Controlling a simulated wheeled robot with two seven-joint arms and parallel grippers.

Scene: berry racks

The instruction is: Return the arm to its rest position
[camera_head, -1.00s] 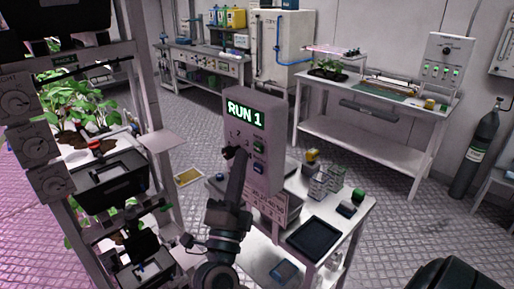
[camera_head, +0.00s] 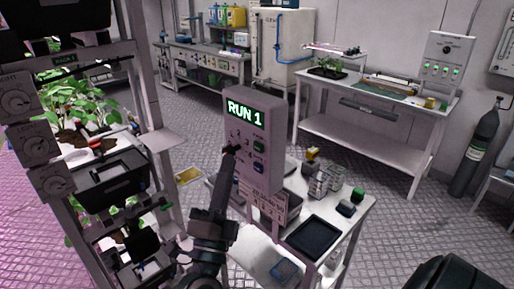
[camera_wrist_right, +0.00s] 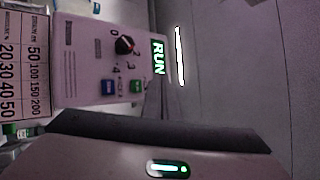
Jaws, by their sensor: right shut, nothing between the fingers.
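My right arm rises from the bottom middle of the head view. My right gripper (camera_head: 231,151) is shut and empty, with its tip in front of the left part of the control box (camera_head: 268,125). I cannot tell in the head view whether it touches the box. The box's display (camera_head: 245,112) reads RUN 1. In the right wrist view, the box's face (camera_wrist_right: 83,50) appears turned sideways, with a dark knob (camera_wrist_right: 124,45), a blue button (camera_wrist_right: 107,87) and a green button (camera_wrist_right: 136,87). My left gripper is not in view.
A rack (camera_head: 148,85) with plants stands close on the left. A gas cylinder (camera_head: 482,145) stands at the right.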

